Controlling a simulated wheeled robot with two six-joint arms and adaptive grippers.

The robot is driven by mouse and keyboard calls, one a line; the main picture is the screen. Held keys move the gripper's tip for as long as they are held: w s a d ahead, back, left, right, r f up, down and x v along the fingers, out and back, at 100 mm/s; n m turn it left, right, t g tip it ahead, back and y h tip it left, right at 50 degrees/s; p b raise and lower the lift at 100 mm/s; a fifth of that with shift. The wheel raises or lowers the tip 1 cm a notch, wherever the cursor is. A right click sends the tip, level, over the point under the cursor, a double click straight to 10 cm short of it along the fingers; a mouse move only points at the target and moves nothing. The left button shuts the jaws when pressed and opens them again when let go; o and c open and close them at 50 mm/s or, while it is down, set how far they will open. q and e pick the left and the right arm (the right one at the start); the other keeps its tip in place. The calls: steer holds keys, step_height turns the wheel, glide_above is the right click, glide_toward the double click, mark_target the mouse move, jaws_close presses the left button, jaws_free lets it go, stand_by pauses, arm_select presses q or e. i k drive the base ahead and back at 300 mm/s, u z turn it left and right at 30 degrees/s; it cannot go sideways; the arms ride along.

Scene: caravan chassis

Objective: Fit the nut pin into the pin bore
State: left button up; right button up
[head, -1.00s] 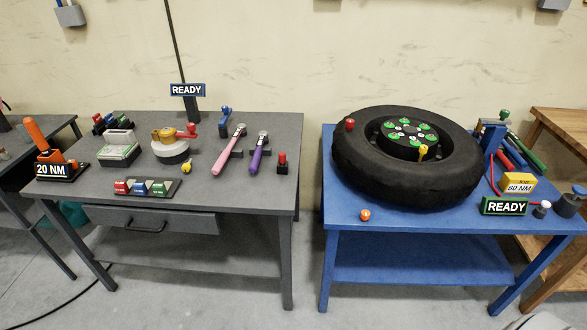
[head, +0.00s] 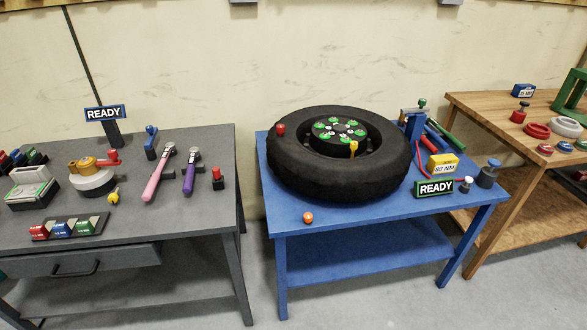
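I cannot tell for sure which piece is the nut pin or where the pin bore is. A black tyre (head: 300,178) lies flat on the blue table, with a dark hub carrying several green-marked spots (head: 339,131). A yellow pin-like piece (head: 353,148) stands at the hub's front right edge. A red knob-shaped piece (head: 280,130) is at the tyre's left rim. A small orange piece (head: 308,217) sits on the blue table in front of the tyre. A small yellow piece (head: 114,197) is on the grey table. Neither gripper is in view.
The grey table (head: 215,225) at left holds pink (head: 158,175) and purple (head: 192,172) wrenches and a colored block rack (head: 70,229). A READY sign (head: 435,188) and yellow 80 NM box (head: 442,166) stand right of the tyre. A wooden table (head: 480,105) is at far right.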

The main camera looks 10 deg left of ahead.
mark_target(93, 175)
steer(key=z, duration=0.25)
steer(key=i, duration=1.3)
steer(key=u, duration=1.1)
